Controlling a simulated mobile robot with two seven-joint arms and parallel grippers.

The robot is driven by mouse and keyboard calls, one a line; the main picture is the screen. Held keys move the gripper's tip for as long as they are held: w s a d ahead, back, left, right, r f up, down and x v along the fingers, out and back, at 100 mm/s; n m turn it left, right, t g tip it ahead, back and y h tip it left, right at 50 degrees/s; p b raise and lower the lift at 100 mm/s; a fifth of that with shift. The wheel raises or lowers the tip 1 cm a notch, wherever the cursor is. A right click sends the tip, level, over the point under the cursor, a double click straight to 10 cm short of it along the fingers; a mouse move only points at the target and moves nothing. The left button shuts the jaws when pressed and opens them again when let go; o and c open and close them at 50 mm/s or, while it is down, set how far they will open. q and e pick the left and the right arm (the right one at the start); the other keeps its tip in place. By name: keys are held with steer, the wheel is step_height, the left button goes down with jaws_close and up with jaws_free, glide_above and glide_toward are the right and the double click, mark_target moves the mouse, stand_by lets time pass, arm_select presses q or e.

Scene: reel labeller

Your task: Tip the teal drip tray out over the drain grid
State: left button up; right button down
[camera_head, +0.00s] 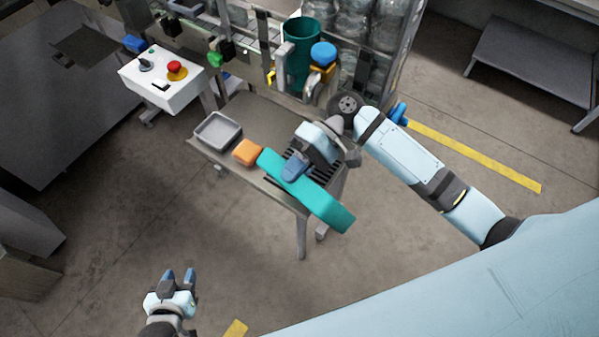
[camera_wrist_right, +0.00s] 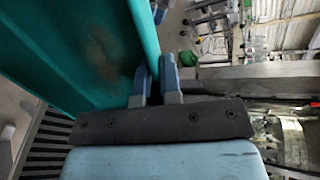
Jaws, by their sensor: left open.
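The teal drip tray (camera_head: 328,208) is long and held by my right gripper (camera_head: 292,170) over the small metal table. In the right wrist view the tray (camera_wrist_right: 85,45) fills the upper left, tilted, with a brownish stain on its inner face. The right gripper's blue fingers (camera_wrist_right: 154,75) are closed on the tray's edge. The dark slatted drain grid (camera_head: 324,176) lies below, partly hidden by the tray and my right gripper; its slats also show in the right wrist view (camera_wrist_right: 42,145). My left gripper (camera_head: 180,274) is open and empty above the floor at lower left.
A grey bin (camera_head: 218,130) and an orange block (camera_head: 247,152) sit on the small table (camera_head: 262,118), left of the tray. A white control box (camera_head: 162,80) with a red button stands at upper left. A green cylinder (camera_head: 300,52) is on the machine behind.

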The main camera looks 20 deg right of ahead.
steer(key=shift+d, duration=0.15)
steer(key=shift+w+d+r+g+y, duration=0.1)
steer(key=shift+w+d+g+y, duration=0.35)
steer(key=shift+d+y, duration=0.2)
steer(key=shift+s, duration=0.1)
stand_by(0.4)
steer(key=s+a+f+t+h, duration=0.5)
steer(key=a+f+t+h, duration=0.2)
steer(key=f+h, duration=0.5)
steer(key=shift+a+f+h, duration=0.15)
steer(key=shift+a+h, duration=0.3)
steer(key=shift+a, duration=0.75)
